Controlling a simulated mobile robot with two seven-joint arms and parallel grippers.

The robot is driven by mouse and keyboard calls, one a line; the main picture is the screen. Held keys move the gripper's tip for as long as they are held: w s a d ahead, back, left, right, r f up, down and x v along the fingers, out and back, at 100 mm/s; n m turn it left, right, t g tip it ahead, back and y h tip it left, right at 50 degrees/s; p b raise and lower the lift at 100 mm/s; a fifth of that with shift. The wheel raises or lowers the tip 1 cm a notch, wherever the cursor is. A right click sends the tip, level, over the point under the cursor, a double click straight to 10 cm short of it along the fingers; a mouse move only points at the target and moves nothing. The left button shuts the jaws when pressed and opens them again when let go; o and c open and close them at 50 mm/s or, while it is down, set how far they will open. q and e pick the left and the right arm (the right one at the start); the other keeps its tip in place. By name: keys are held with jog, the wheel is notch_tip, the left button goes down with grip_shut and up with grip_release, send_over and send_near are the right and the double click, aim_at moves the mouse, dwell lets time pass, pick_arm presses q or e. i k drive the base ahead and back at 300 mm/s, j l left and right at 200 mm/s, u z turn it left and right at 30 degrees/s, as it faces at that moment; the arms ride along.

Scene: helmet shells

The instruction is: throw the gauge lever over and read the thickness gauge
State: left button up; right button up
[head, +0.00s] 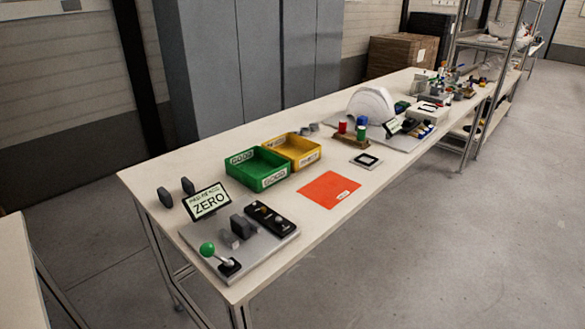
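The thickness gauge sits on a grey plate (262,255) at the near left end of the long table. Its lever has a green ball knob (207,248) and rises from a black base at the plate's front left corner. A tilted display (207,201) at the back of the plate reads "ZERO", with a smaller line above it too small to read. A dark grey block (243,227) stands on the plate, with a lighter grey piece (229,239) beside it. A black box with small round controls (271,218) lies at the plate's right. Neither of my grippers is in view.
On the long table (330,225) are two dark upright pieces (188,186), a green bin (258,170), a yellow bin (293,149), an orange mat (329,189) and a black-framed square (366,161). A white helmet shell (371,105) stands farther back. Open floor lies to the right.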

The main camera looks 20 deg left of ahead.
aim_at(207, 250)
jog(key=k+l+u, duration=0.1)
jog(key=u, duration=0.3)
jog(key=k+u, duration=0.1)
jog(key=u, duration=0.3)
jog(key=k+u, duration=0.1)
jog(key=u, duration=0.3)
